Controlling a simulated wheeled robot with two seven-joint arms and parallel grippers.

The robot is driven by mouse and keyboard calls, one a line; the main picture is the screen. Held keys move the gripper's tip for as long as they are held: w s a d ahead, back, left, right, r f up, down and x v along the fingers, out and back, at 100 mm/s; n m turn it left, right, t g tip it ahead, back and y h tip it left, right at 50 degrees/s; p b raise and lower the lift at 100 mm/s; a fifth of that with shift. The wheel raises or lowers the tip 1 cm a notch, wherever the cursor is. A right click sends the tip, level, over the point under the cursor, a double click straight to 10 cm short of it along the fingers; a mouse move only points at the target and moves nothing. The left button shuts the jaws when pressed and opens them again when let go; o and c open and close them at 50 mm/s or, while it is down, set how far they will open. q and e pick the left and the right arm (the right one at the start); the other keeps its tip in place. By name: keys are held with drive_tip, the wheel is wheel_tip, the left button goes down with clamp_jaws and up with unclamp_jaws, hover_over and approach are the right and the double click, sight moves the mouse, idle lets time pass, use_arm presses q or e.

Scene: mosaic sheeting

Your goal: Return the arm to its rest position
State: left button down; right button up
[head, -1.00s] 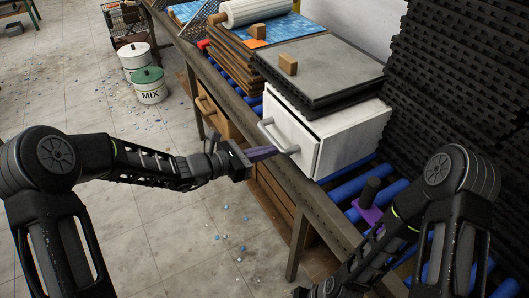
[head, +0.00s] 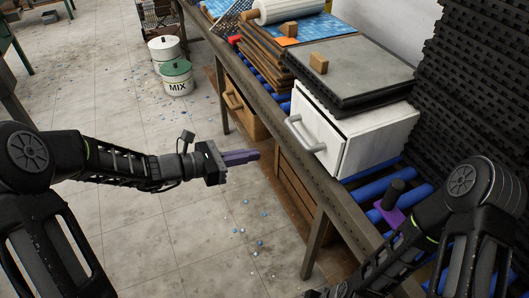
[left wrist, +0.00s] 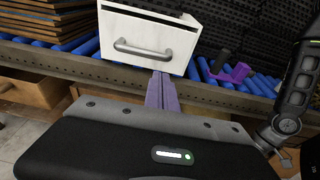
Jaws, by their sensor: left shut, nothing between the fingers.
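My left gripper (head: 256,155) has purple fingers that are shut and empty. It hangs over the floor to the left of the bench, apart from the white drawer cabinet (head: 375,140). The cabinet's drawer front carries a grey bar handle (head: 303,134). In the left wrist view the shut fingers (left wrist: 161,92) show below the handle (left wrist: 143,50). My right arm (head: 430,220) comes in at the lower right of the head view; its gripper fingertips are not in view.
The bench's metal edge (head: 288,150) runs beside the left gripper. Blue rollers (head: 372,187) and a purple-based tool with a black knob (head: 394,195) lie near the right arm. Grey sheets (head: 352,75) top the cabinet.

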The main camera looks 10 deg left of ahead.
use_arm(q)
drive_tip(key=shift+s+a, duration=0.15)
drive_tip(key=shift+a, duration=0.05)
idle(0.4)
drive_tip(key=s+a+f+m+g+y, duration=0.3)
drive_tip(key=s+f+m, duration=0.35)
drive_tip(key=f, duration=0.55)
drive_tip(key=s+a+f+m+g+y, duration=0.1)
drive_tip(key=s+f+m+g+y, duration=0.35)
drive_tip(key=f, duration=0.75)
drive_tip(key=s+d+f+m, duration=0.3)
drive_tip(key=s+d+m, duration=0.1)
drive_tip(key=s, duration=0.4)
drive_tip(key=s+d+f+m+y, duration=0.1)
drive_tip(key=s+d+f+m, duration=0.3)
drive_tip(key=s+m, duration=0.3)
drive_tip(key=shift+s+d+f+m+p, duration=0.3)
drive_tip(key=shift+s+d+p, duration=0.1)
drive_tip(key=shift+s+p, duration=0.1)
